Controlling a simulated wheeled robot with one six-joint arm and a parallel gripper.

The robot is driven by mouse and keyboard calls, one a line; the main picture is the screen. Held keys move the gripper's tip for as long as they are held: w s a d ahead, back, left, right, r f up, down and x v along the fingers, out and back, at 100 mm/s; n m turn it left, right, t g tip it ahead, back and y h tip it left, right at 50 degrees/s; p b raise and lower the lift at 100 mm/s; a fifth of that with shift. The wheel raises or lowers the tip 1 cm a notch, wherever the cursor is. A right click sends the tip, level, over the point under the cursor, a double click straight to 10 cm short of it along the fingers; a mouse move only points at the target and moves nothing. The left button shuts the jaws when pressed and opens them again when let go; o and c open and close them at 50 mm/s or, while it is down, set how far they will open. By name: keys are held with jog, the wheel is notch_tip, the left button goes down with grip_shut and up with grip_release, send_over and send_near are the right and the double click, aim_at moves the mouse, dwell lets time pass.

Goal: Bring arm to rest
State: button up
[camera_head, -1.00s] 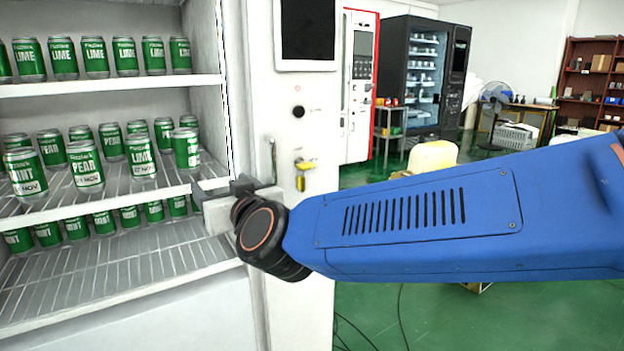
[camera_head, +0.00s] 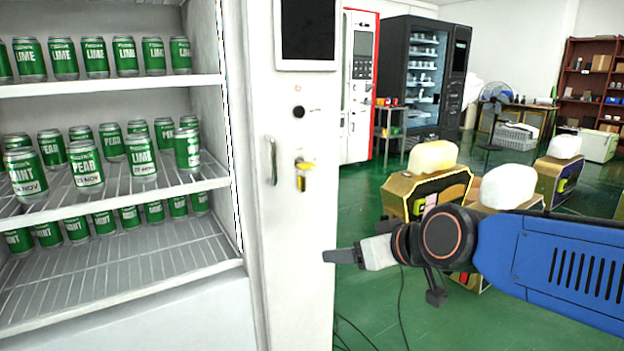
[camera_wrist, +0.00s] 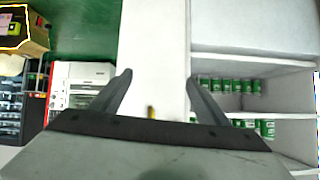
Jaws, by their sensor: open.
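My gripper (camera_head: 345,257) is to the right of the vending cabinet, by the right edge of its white front panel (camera_head: 300,220) in the head view. In the wrist view my gripper (camera_wrist: 158,95) shows two dark fingers spread apart with nothing between them. Part of the white panel and a small yellow key-like piece show beyond the fingers. In the head view my blue arm reaches in from the right edge, low in the picture.
Green cans (camera_head: 86,162) stand on the shelves (camera_head: 110,197) of the open cabinet at left. Black-and-gold boxes (camera_head: 428,190) with pale tops stand behind my arm. A black vending machine (camera_head: 425,80) is at the back.

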jog(key=s+d+f+m+g+h, duration=0.2)
jog(key=s+d+f+h, duration=0.1)
jog(key=s+d+f, duration=0.3)
jog(key=s+d+f+m+g+h, duration=0.2)
jog(key=s+d+f, duration=0.4)
jog(key=s+d, duration=0.5)
jog(key=d+m+h, duration=0.1)
jog(key=d, duration=0.2)
jog(key=shift+d+f+g, duration=0.2)
jog(key=shift+d+g, duration=0.15)
jog(key=shift+g, duration=0.05)
jog(key=shift+c, duration=0.5)
